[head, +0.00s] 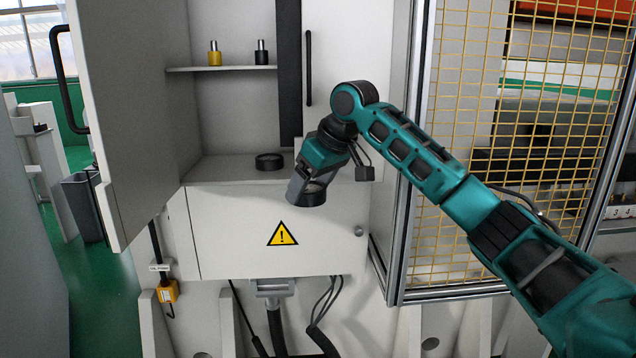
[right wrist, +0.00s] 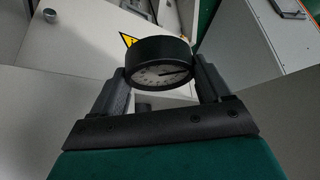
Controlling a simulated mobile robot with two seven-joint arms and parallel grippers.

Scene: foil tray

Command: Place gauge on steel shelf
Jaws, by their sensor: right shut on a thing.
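The gauge (right wrist: 160,66) is a round black-rimmed dial with a pale face, held between the two fingers of my right gripper (right wrist: 163,84) in the right wrist view. In the head view my right gripper (head: 304,190) points down in front of the cabinet's lower front edge, shut on the gauge, whose dark rim (head: 308,199) shows at its tip. The steel shelf (head: 190,69) is a thin ledge inside the open cabinet, up and left of the gripper. My left gripper is out of view.
A yellow-based cylinder (head: 214,57) and a black-based one (head: 262,56) stand on the shelf. A black disc (head: 269,162) lies on the cabinet floor. The open cabinet door (head: 130,110) stands at left; a yellow mesh guard (head: 465,150) is at right.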

